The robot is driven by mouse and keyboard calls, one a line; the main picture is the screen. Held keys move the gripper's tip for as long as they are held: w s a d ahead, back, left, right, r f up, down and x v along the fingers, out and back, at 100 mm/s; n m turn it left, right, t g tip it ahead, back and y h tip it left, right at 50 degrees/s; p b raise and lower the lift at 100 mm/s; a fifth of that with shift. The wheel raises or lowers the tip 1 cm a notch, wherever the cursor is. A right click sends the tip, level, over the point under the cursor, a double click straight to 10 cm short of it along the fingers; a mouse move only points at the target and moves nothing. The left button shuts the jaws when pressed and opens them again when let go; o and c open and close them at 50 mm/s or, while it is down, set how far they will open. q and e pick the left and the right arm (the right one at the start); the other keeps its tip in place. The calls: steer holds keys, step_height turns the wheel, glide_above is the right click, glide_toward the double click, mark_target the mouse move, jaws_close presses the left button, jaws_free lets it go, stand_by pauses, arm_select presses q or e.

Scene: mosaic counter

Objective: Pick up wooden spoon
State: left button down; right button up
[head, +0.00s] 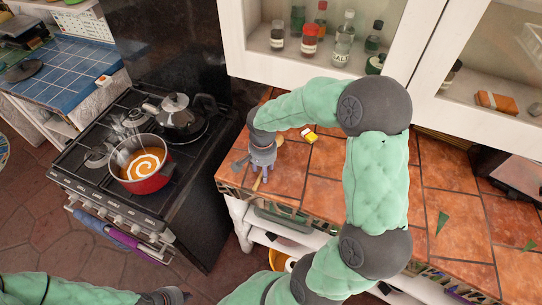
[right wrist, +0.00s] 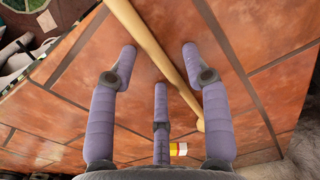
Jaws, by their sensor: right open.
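The wooden spoon (right wrist: 152,45) lies on the orange tiled counter in the right wrist view, a pale stick running diagonally down to a rounded end. In the head view only a small piece of the spoon (head: 257,184) shows below my right gripper (head: 261,171). My right gripper (right wrist: 160,62) is open, its purple fingers pointing at the counter and spread on both sides of the spoon. I cannot tell whether they touch it. My left gripper (head: 172,296) is at the bottom left of the head view, away from the counter; its fingers are too unclear to read.
A small yellow and white item (head: 309,135) lies on the counter near my right gripper. The stove (head: 188,208) stands to the left with a red pot (head: 147,183) of orange soup and a dark kettle (head: 180,118). A white cabinet (head: 232,35) with bottles rises behind the counter.

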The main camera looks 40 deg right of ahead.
steer(key=shift+c, duration=0.3)
jaws_close()
steer(key=shift+r, duration=0.15)
